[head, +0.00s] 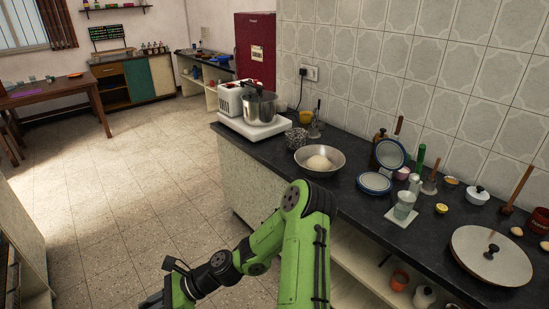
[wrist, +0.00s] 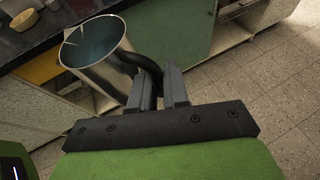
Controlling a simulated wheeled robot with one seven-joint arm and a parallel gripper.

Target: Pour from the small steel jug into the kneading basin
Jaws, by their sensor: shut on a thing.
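The small steel jug (wrist: 98,62) has a black handle (wrist: 146,68) and shows in the wrist view, tilted in the picture with its open mouth toward the upper left. My gripper (wrist: 156,72) is shut on this handle. Its inside looks bluish; I cannot tell what it holds. In the head view my gripper is at the bottom left edge, mostly cut off, and I cannot see the jug there. The kneading basin (head: 337,163) is a wide steel bowl with a pale heap inside, on the dark counter, well up and right of my gripper.
A speckled cup (head: 297,139) stands beside the basin, with a steel pot (head: 260,107) behind it. A blue-rimmed dish (head: 374,184), a glass (head: 404,204) and a large lid (head: 491,255) lie to the right. The wrist view shows cabinets near the jug. Floor at left is clear.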

